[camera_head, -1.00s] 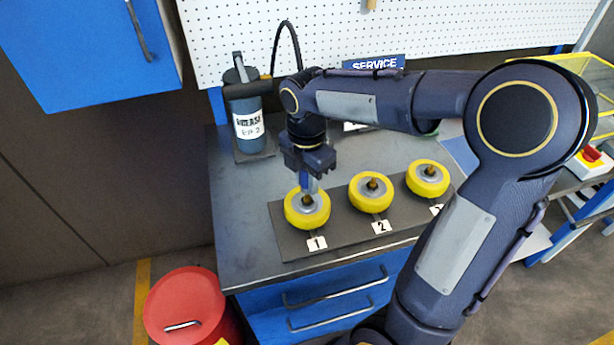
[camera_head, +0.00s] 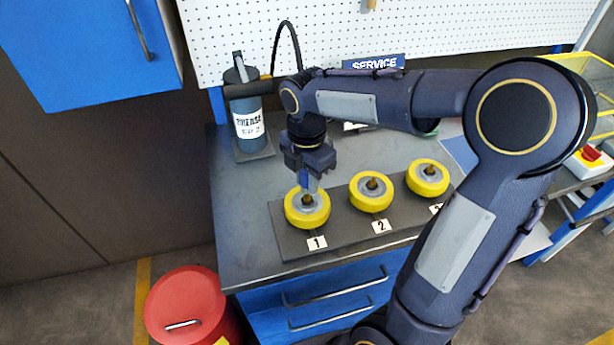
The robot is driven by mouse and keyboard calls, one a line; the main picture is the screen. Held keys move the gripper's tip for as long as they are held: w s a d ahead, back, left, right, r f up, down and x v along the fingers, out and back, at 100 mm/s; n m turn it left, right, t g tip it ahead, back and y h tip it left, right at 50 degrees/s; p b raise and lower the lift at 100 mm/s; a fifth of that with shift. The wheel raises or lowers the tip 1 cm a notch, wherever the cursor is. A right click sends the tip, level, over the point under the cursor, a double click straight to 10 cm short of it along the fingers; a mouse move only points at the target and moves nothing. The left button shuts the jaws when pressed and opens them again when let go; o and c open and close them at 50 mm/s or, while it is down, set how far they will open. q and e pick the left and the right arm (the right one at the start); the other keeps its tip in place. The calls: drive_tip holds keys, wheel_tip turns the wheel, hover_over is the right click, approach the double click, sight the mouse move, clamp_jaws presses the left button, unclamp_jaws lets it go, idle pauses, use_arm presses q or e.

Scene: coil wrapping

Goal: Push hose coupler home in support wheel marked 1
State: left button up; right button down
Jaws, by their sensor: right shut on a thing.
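The support wheel marked 1 (camera_head: 295,214) is yellow with a grey hub and lies flat on a dark board (camera_head: 290,245), behind the label "1" (camera_head: 317,243). My right gripper (camera_head: 309,184) points down just above and behind this wheel's hub. It is shut on the hose coupler, which is largely hidden by the fingers; the fingertips reach close to the hub. Whether the coupler touches the fitting in the hub cannot be told. A black hose (camera_head: 296,45) arches from the grease pump (camera_head: 248,120) toward my right wrist. My left gripper is not in view.
Wheel 2 (camera_head: 371,205) and wheel 3 (camera_head: 428,189) stand in a row to the right on the same board. The pump stands at the bench's back left, before a white pegboard (camera_head: 240,30). A red bin (camera_head: 185,300) stands on the floor at front left.

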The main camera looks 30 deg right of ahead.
drive_tip(key=shift+f+b, duration=0.95)
drive_tip(key=shift+f, duration=0.45)
drive_tip(key=c, duration=1.1)
unclamp_jaws()
wheel_tip(320, 180, up, 8)
drive_tip(key=shift+f, duration=0.1)
drive_tip(key=s+a+f+m+t+y, duration=0.2)
drive_tip(key=s+m, duration=0.6)
drive_tip(key=m, duration=0.3)
drive_tip(key=s+a+f+m+t+y, duration=0.1)
drive_tip(key=s+a+f+m+t, duration=0.1)
drive_tip(key=s+m, duration=0.7)
drive_tip(key=shift+f+m+t+y, duration=0.45)
drive_tip(key=shift+m+t, duration=0.35)
drive_tip(key=shift+m, duration=0.4)
